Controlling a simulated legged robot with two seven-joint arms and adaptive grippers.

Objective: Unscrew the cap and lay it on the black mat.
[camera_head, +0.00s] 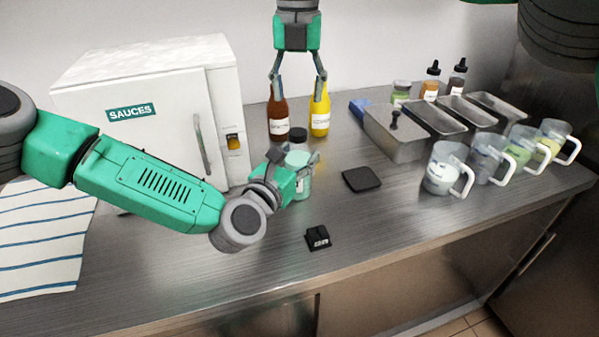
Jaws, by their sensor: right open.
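A clear jar with pale green contents (304,186) and a black cap (297,135) stands upright on the steel counter, in front of the bottles. The cap is on the jar. My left gripper (297,160) reaches in from the left, with its fingers at both sides of the jar below the cap; it looks shut on the jar and hides part of it. My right gripper (298,90) points down from the top, open and empty, above and apart from the cap. The black mat (361,179) lies flat and bare to the right of the jar.
A white SAUCES freezer (150,100) stands at the left. A red-brown bottle (278,115) and a yellow bottle (320,115) stand behind the jar. Steel pans (398,143) and several handled jugs (442,172) are at the right. A small black block (318,238) lies in front.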

